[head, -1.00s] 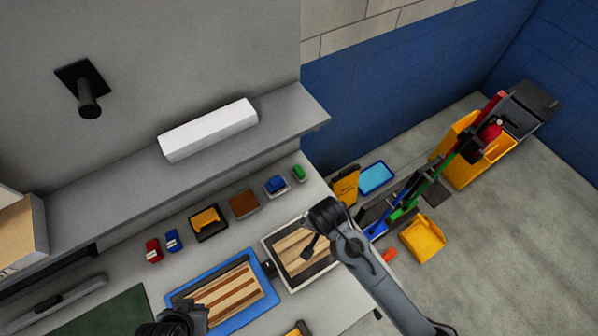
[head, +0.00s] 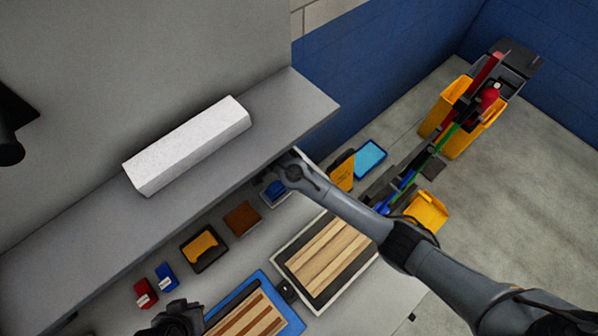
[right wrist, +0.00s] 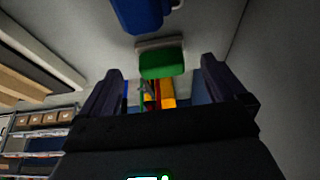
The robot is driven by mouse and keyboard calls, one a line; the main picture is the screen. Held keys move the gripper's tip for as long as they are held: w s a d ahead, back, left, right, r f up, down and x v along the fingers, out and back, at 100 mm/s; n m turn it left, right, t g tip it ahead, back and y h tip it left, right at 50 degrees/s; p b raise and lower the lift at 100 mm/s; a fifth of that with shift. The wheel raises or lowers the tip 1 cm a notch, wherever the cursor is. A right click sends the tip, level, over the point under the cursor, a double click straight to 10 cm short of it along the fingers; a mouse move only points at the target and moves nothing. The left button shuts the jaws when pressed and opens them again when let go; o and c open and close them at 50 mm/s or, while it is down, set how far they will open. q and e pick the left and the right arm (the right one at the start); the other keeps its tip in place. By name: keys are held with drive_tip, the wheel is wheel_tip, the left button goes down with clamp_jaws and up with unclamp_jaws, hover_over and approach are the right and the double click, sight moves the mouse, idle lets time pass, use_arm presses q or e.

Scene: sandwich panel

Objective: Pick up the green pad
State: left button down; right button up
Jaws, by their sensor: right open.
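The green pad (right wrist: 162,63) sits in a pale holder in the right wrist view, centred ahead of my right gripper (right wrist: 162,72). The gripper's two dark fingers are open, one on each side of the pad in the picture. I cannot tell if they touch it. In the head view my right gripper (head: 289,160) is at the shelf's lower edge, and the green pad is hidden there. My left gripper (head: 176,318) is at the bottom edge of the head view, and its jaws are unclear.
A grey shelf (head: 300,105) with a white box (head: 190,145) overhangs the counter near my right gripper. A blue pad (head: 274,190) is close beside it; a brown pad (head: 242,217) and a yellow block (head: 203,245) lie further left. A striped board (head: 328,258) lies below.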

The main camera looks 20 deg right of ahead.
drive_tip(key=shift+x, duration=2.05)
drive_tip(key=shift+w+d+r, duration=0.1)
drive_tip(key=shift+d, duration=0.05)
drive_tip(key=c, duration=1.2)
drive_tip(key=shift+o, duration=0.2)
drive_tip(key=shift+r, duration=0.15)
drive_tip(key=shift+r, duration=0.2)
wheel_tip(320, 180, up, 7)
drive_tip(key=shift+f, duration=0.1)
drive_tip(key=s+d, duration=0.2)
drive_tip(key=s, duration=0.4)
drive_tip(key=s+d, duration=0.2)
drive_tip(key=s, duration=0.4)
drive_tip(key=s+d, duration=0.3)
drive_tip(key=s, duration=0.3)
drive_tip(key=shift+s+f, duration=0.25)
drive_tip(key=shift+s, duration=0.15)
